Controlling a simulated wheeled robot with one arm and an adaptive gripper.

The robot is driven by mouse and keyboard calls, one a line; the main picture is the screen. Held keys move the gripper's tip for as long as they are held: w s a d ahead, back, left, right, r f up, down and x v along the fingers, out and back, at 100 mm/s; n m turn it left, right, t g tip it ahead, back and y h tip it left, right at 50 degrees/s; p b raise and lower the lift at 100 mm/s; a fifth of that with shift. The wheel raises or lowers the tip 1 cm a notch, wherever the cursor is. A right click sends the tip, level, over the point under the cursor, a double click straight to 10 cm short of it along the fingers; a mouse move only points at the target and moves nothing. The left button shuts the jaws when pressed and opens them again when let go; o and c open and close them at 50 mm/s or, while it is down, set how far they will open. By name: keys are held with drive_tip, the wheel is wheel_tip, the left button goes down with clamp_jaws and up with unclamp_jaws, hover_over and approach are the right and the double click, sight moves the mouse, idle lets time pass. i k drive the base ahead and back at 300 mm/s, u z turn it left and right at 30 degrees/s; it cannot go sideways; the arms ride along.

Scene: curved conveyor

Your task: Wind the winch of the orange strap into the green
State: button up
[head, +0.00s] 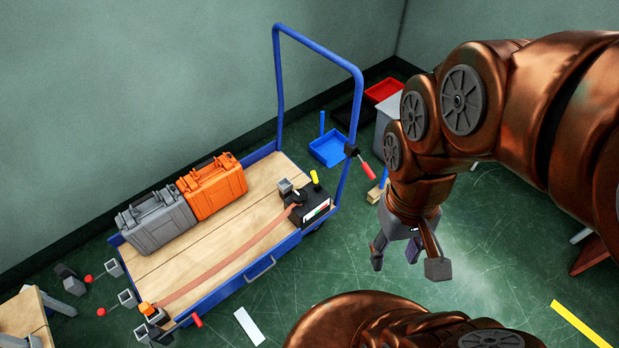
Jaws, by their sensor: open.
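The orange strap (228,260) runs along the near side of the cart's wooden deck, from an end fitting at the lower left to a black winch (309,203) at the right. The winch has a yellow-tipped part (315,177) on top and a small gauge (317,210) with white, red and green on its face. The gauge reading is too small to tell. My gripper (397,250) is open and empty, pointing down over the floor right of the winch, apart from it.
The blue cart (264,268) carries a grey case (157,222) and an orange case (213,187). A red-handled part (366,169) sits by its right post. A blue bin (328,148) and red bin (383,90) stand behind. Floor right of the cart is mostly clear.

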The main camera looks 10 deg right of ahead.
sight(299, 196)
drive_tip(key=u, duration=0.2)
drive_tip(key=k, duration=0.85)
drive_tip(key=z, duration=0.2)
